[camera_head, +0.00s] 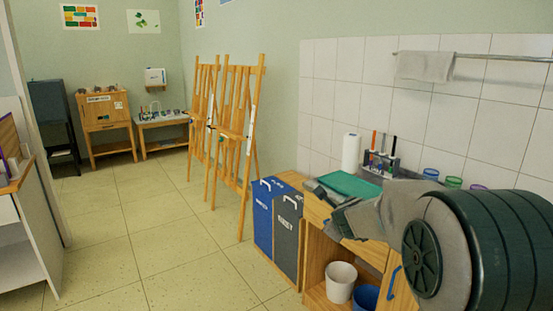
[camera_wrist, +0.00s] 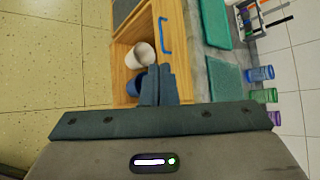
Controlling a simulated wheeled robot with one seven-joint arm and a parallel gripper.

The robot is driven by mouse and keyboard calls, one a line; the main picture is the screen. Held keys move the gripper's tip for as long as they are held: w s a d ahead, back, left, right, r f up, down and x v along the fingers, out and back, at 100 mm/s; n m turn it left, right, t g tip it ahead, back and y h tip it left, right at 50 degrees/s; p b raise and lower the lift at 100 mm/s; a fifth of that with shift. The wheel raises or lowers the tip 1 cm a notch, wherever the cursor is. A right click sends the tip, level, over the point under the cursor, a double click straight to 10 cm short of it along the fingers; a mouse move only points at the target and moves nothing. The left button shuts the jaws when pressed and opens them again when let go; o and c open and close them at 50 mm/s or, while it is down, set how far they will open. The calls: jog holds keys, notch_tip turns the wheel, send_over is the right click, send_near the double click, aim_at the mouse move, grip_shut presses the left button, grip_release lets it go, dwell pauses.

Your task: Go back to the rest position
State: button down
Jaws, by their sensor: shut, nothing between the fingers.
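My gripper (camera_wrist: 159,86) shows at the lower middle of the wrist view. Its two fingers lie side by side, shut, with nothing between them. Below it in that view are the wooden cabinet's open shelf with a white bucket (camera_wrist: 140,56) and a blue bucket (camera_wrist: 137,83). In the head view my arm comes in from the right, in front of the counter. It hides part of the counter and cabinet, and the fingertips are hard to make out there.
The counter holds a green tray (camera_head: 349,185), a paper roll (camera_head: 350,154), a tool holder (camera_head: 380,163) and several coloured cups (camera_wrist: 262,74). Blue and grey bins (camera_head: 288,233) stand beside the cabinet. Easels (camera_head: 236,130) stand behind. The tiled floor (camera_head: 150,240) at left is clear.

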jog(key=s+a+r+n+g+y+p, duration=0.2)
jog(key=s+a+r+n+p, duration=0.1)
jog(key=s+n, duration=0.5)
jog(key=s+a+r+n+g+y+p, duration=0.15)
jog(key=s+a+r+n, duration=0.25)
jog(key=s+n, duration=0.4)
jog(key=s+d+n+g+h+p, duration=0.1)
jog(key=s+d+n+g+p, duration=0.1)
jog(key=s+n, duration=0.3)
jog(key=s+d+f+n+g+h+p, duration=0.1)
jog(key=s+n, duration=0.4)
jog(key=s, duration=0.9)
jog(key=shift+d+g+h+p, duration=0.35)
jog(key=shift+d+g+p, duration=0.55)
jog(key=shift+g, duration=0.05)
